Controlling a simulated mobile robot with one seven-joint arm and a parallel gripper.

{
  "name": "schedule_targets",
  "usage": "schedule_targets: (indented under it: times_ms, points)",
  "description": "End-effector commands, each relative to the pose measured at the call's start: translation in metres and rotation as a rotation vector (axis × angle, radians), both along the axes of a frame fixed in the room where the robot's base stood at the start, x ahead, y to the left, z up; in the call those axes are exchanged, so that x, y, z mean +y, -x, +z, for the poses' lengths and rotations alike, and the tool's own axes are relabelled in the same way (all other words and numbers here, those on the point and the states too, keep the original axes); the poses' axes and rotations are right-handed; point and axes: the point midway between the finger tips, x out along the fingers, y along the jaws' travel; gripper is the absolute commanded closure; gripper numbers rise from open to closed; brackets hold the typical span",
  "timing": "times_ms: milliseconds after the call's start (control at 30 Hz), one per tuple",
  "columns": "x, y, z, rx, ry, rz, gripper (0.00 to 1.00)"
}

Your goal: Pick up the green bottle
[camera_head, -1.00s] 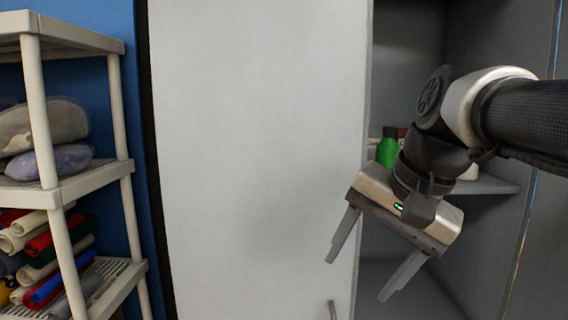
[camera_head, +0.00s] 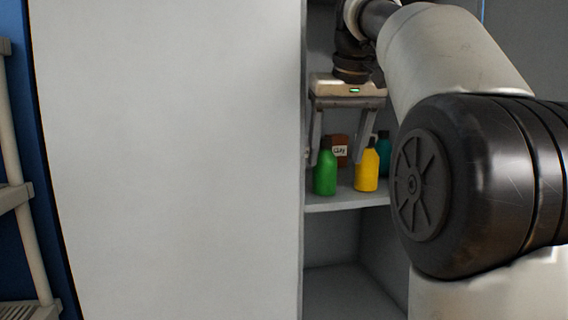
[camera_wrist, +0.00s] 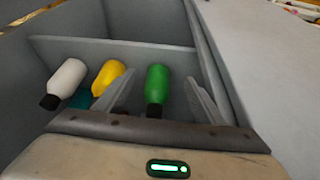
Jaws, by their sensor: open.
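The green bottle (camera_head: 325,172) stands upright at the left front of a cabinet shelf, close to the white door. My gripper (camera_head: 336,160) is open and empty, with its fingers pointing down above the shelf. In the head view its left finger overlaps the top of the green bottle, and the right finger hangs near the yellow bottle. In the wrist view the green bottle (camera_wrist: 158,86) shows between the two fingers (camera_wrist: 163,98), its dark cap toward the gripper. I cannot tell whether a finger touches it.
A yellow bottle (camera_head: 367,170) stands just right of the green one, a teal bottle (camera_head: 384,150) behind it. A brown box labelled clay (camera_head: 339,148) stands behind. A white bottle (camera_wrist: 66,78) shows in the wrist view. The white door (camera_head: 170,150) borders the left; the lower compartment looks empty.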

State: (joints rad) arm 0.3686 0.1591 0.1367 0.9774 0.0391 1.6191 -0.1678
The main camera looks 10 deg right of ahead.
Motion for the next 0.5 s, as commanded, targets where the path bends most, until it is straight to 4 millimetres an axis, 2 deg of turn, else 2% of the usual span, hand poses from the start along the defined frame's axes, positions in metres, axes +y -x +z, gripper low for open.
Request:
schedule_targets:
  times_ms: [100, 200, 367, 500]
  points:
    - [-0.001, -0.026, 0.003, 0.003, -0.002, 0.001, 0.37]
    - [-0.003, -0.041, 0.003, 0.001, -0.001, 0.000, 0.37]
    - [-0.004, -0.052, 0.001, -0.001, 0.000, -0.001, 0.37]
    - [-0.004, -0.057, -0.013, 0.002, -0.002, -0.001, 0.37]
